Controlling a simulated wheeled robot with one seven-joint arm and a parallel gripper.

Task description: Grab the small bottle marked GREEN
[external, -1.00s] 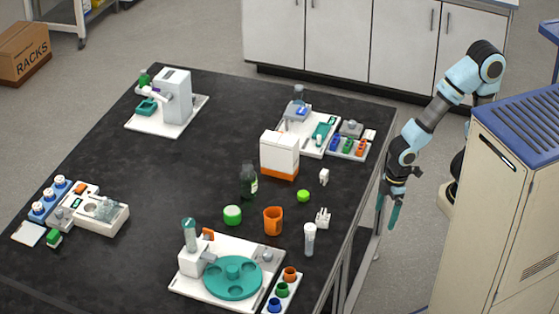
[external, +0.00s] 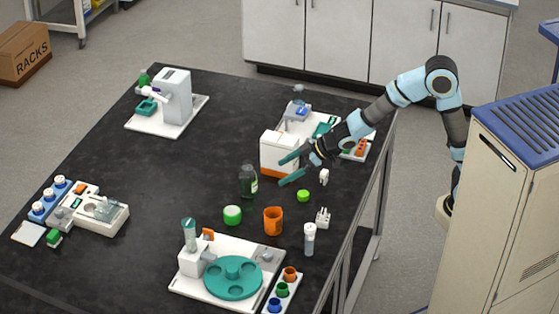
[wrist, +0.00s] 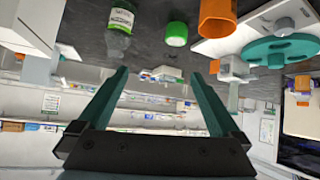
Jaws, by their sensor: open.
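The label's lettering is too small to read surely. My gripper is open and empty, with its two teal fingers spread beside the white and orange box and pointing toward the bottle. The fingers also show in the wrist view (wrist: 160,74), apart from the bottle, with nothing between them.
A white box with an orange base (external: 279,153) stands close behind my gripper. A white board with a teal disc (external: 232,278) lies nearer. The table's left middle is clear.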

